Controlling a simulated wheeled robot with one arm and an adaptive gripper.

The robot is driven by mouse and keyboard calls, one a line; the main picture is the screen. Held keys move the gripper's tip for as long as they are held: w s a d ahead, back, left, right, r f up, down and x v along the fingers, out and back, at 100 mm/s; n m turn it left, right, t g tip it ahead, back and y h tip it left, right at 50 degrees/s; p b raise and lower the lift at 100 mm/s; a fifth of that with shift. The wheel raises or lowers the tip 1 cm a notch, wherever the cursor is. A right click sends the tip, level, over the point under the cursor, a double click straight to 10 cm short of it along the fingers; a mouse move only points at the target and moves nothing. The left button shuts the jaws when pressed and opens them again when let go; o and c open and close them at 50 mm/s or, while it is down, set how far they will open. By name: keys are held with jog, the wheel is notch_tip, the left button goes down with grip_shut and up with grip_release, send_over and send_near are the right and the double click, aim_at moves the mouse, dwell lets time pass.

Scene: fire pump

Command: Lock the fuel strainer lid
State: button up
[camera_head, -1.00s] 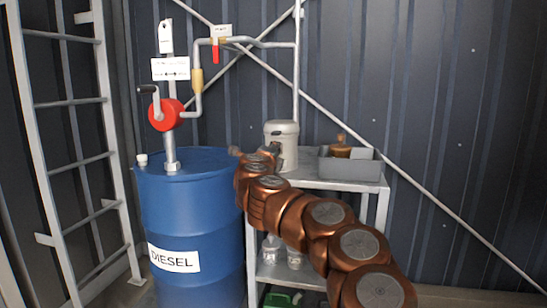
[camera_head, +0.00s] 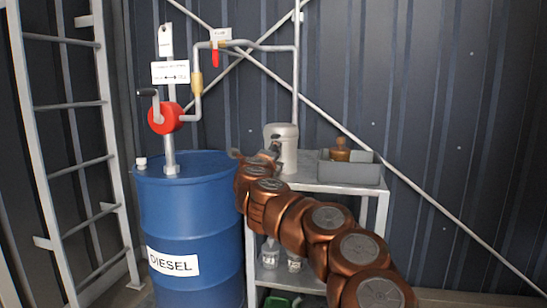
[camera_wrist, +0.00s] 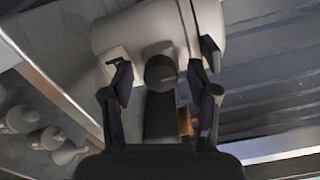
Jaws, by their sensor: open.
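The fuel strainer appears to be the pale beige canister (camera_head: 288,158) standing on the grey shelf unit, with a wider lid (camera_head: 281,130) on top. In the wrist view the canister body (camera_wrist: 125,40) fills the upper middle, and the lid's band and edge (camera_wrist: 208,18) lie to its right. A dark round knob or fitting (camera_wrist: 160,70) faces my gripper. My gripper (camera_wrist: 161,92) is open, with one finger on each side of this fitting, close to the canister. Whether the fingers touch it I cannot tell. In the head view my gripper (camera_head: 272,150) is partly hidden by my arm.
A grey bin (camera_head: 348,172) with a brown object (camera_head: 340,150) is right of the canister. A blue diesel drum (camera_head: 190,215) with a red hand pump (camera_head: 163,118) stands left. Clear bottles (camera_head: 294,262) stand on the lower shelf. A ladder (camera_head: 75,105) is far left.

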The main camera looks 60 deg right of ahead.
jog(key=v, duration=1.2)
dwell(0.4)
jog(key=shift+s+r, duration=0.1)
dwell(0.4)
